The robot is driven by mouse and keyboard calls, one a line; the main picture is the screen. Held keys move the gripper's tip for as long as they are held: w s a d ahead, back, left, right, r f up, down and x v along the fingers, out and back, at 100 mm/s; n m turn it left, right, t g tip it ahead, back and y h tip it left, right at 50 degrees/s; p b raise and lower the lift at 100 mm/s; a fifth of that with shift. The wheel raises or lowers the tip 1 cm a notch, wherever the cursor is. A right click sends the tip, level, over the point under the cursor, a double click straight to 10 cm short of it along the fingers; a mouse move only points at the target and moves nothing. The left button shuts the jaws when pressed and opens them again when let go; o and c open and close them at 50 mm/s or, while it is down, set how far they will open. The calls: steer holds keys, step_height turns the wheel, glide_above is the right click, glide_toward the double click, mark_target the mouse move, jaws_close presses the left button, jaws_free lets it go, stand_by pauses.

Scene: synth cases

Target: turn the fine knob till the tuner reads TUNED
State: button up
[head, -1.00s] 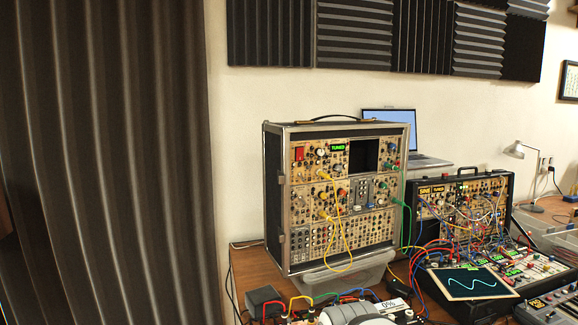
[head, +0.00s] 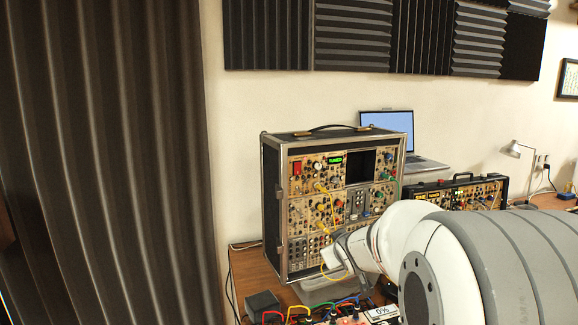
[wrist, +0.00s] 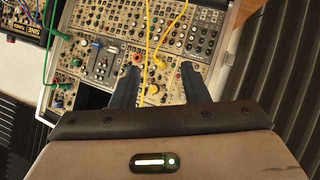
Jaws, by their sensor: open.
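The tall modular case (head: 352,200) stands on the desk with its panel facing me. Near its top left, a small tuner display (head: 335,160) glows green and appears to read TUNED. A pale round knob (head: 317,166) sits just left of it; I cannot tell which knob is the fine one. In the wrist view the case looks upside down. My gripper (wrist: 159,66) is open and empty, its two dark fingers pointing at the panel, with knobs and yellow cables between them. I cannot tell how far the tips are from the panel.
Yellow patch cables (head: 333,210) hang across the panel. A laptop (head: 388,125) is behind the case, and a lower synth case (head: 465,193) stands to the right, partly hidden by my arm. A dark curtain (head: 110,160) hangs at left.

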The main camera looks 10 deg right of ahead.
mark_target(336, 181)
steer(key=w+d+r+n+t+y+p, duration=0.4)
steer(key=w+d+r+n+t+p, duration=0.2)
steer(key=w+d+r, duration=0.35)
steer(key=shift+n+y, duration=0.4)
steer(key=shift+y, duration=0.3)
steer(key=w+p, duration=0.1)
steer(key=w, duration=0.2)
steer(key=w+a, duration=0.1)
steer(key=w, duration=0.2)
steer(key=w+a+p, duration=0.1)
steer(key=w, duration=0.2)
steer(key=shift+w+a+r+p, duration=0.15)
steer(key=shift+a+r+p, duration=0.05)
steer(key=shift+r+p, duration=0.15)
steer(key=shift+c, duration=0.5)
